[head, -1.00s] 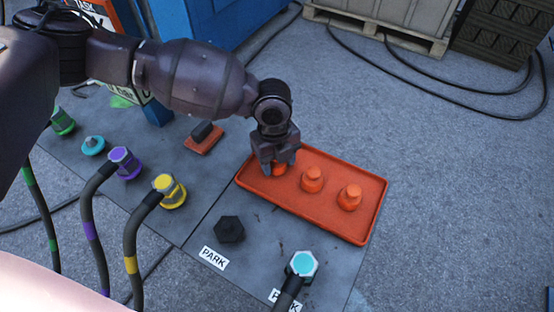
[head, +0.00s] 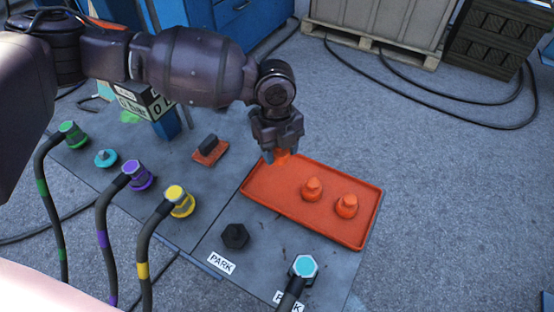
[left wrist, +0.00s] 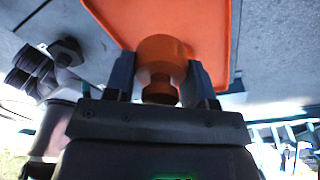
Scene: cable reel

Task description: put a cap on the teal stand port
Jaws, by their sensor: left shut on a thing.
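My left gripper (head: 279,150) is shut on an orange cap (head: 284,158), above the far left end of the orange tray (head: 325,230). In the left wrist view the cap (left wrist: 162,60) sits between the two fingers, with the tray behind it. Two more orange caps, a left one (head: 312,189) and a right one (head: 346,206), stand in the tray. The teal stand port (head: 106,158) is at the left, between the green and purple plugs, with no cable on it. My right gripper is not in view.
Green (head: 73,134), purple (head: 138,174) and yellow (head: 180,200) cabled plugs stand in a row at the left. A teal-topped plug (head: 304,266) and a black hexagonal piece (head: 235,236) are by the PARK labels. An orange-based block (head: 210,150) lies on the mat.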

